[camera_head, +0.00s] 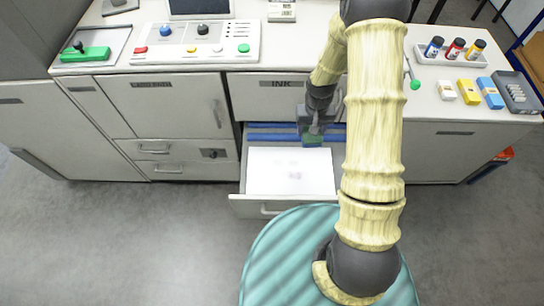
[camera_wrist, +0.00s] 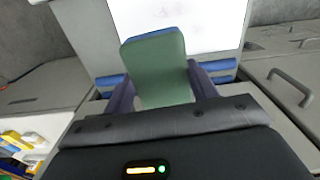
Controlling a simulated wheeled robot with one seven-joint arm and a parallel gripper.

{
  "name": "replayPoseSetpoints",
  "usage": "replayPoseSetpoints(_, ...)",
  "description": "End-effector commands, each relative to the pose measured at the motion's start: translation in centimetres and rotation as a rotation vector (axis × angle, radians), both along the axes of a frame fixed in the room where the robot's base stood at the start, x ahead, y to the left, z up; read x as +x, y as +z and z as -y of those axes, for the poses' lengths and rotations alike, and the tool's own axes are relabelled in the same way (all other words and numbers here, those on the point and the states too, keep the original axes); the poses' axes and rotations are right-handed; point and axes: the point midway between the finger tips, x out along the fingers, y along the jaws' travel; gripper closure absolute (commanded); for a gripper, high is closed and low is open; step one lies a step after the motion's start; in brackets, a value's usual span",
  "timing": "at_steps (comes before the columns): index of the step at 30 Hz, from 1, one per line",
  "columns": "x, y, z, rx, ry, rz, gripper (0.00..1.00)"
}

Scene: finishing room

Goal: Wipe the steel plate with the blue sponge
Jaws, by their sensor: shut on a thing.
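My gripper (camera_head: 315,128) is shut on a sponge (camera_wrist: 155,72), with one finger on each side of it. The sponge shows a green face and a thin blue edge at its far end in the wrist view. The plate also shows at the top of the wrist view (camera_wrist: 185,22).
The pulled-out drawer (camera_head: 245,205) has blue strips (camera_head: 265,132) at its back. The right counter holds several capped bottles (camera_head: 455,48), small yellow (camera_head: 468,92) and blue blocks (camera_head: 490,92), and a grey tray (camera_head: 515,92). A control panel (camera_head: 195,42) stands left. The floor in front is clear.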

Motion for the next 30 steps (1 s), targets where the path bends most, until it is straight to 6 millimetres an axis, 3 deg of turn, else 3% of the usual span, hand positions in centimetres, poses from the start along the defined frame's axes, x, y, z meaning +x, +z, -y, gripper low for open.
replayPoseSetpoints(5,-0.3,-3.6,-3.0,0.001,0.152,-0.002,0.61)
replayPoseSetpoints(12,-1.7,-10.2,-9.5,0.0,0.522,-0.004,0.61)
replayPoseSetpoints(15,-2.3,-11.9,-11.5,0.0,0.641,-0.002,0.61)
replayPoseSetpoints(20,-2.8,-12.7,-12.7,0.0,0.724,-0.001,0.61)
replayPoseSetpoints(30,-2.8,-12.6,-12.7,0.0,0.723,-0.001,0.61)
